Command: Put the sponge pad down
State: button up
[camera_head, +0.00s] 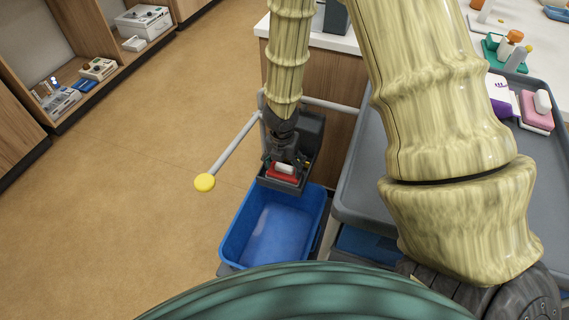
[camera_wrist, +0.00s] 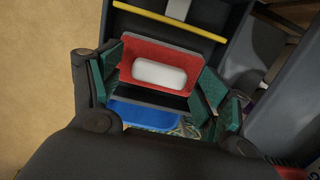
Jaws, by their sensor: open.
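A red pad with a white, rounded grip on it, which looks like the sponge pad (camera_head: 282,176), is at the dark grey holder (camera_head: 310,130) above the far end of the blue bin. In the wrist view the sponge pad (camera_wrist: 185,54) lies between the teal-lined fingers of my gripper (camera_wrist: 158,88). The fingers are spread to either side of the white grip, and it looks clear of both. My gripper (camera_head: 286,160) points down over the pad in the head view and hides part of it. What the pad rests on is hard to see.
The blue bin (camera_head: 235,232) looks empty. A grey bar with a yellow end (camera_head: 205,183) sticks out left of the holder. A grey tray (camera_head: 362,165) at the right bears a pink pad with a white grip (camera_head: 538,112). Open floor (camera_head: 130,190) lies to the left.

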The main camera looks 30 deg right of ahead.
aim_at(283, 174)
notch_tip(283, 174, up, 11)
jog(key=a+p, duration=0.1)
jog(key=p, duration=0.4)
jog(key=shift+s+r, duration=0.15)
jog(key=shift+s, duration=0.25)
jog(key=shift+p, duration=0.3)
